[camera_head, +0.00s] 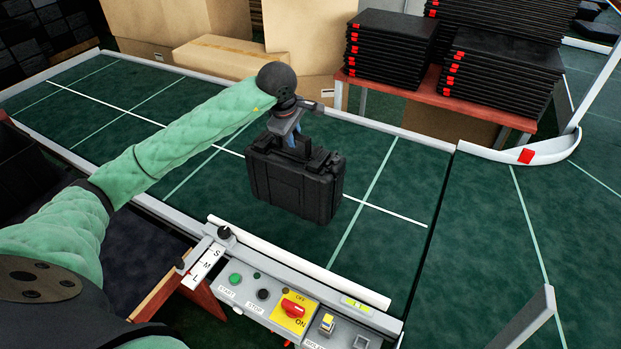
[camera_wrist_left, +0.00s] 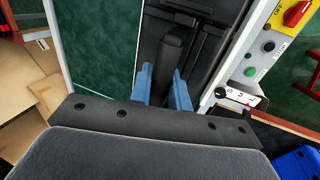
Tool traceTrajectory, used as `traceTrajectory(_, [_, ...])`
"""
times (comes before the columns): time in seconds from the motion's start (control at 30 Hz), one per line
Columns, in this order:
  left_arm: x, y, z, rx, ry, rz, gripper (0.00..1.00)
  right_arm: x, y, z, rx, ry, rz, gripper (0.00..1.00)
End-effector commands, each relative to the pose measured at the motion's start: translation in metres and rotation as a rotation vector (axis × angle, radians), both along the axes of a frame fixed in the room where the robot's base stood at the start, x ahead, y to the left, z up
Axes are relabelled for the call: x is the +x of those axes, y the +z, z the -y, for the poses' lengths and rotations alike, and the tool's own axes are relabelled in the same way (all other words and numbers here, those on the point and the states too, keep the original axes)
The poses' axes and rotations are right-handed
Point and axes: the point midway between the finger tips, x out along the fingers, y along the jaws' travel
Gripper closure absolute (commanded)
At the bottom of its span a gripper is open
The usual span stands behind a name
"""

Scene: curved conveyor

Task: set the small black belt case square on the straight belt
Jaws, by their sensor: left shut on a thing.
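The small black belt case (camera_head: 295,182) is at the middle of the straight green belt (camera_head: 390,190), upright, with its long side turned somewhat askew to the belt's pale lines. I cannot tell whether its base touches the belt. My left gripper (camera_head: 294,143) is over the case's top, its blue fingers shut on the handle. In the left wrist view, the blue fingers (camera_wrist_left: 165,88) stand on either side of the black handle (camera_wrist_left: 170,60), and the case (camera_wrist_left: 205,35) fills the top middle. My right gripper is not in view.
A control panel (camera_head: 285,300) with buttons and a red switch lines the near edge. A white rail (camera_head: 300,262) runs beside it. Cardboard boxes (camera_head: 220,55) and a red table (camera_head: 440,92) with stacked black trays stand behind. The belt is clear left and right of the case.

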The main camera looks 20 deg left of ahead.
Motion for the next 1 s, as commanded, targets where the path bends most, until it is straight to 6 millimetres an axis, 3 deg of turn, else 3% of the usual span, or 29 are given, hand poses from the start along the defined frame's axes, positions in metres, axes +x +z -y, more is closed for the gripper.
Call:
traceTrajectory(0.6, [0.01,-0.055,-0.092,0.0,0.003,0.0,1.0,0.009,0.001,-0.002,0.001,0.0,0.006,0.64])
traceTrajectory(0.8, [0.012,-0.062,-0.106,0.0,0.001,0.002,1.0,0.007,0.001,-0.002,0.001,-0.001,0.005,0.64])
traceTrajectory(1.0, [0.012,-0.07,-0.107,0.0,0.001,0.001,1.0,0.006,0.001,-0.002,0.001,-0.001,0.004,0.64])
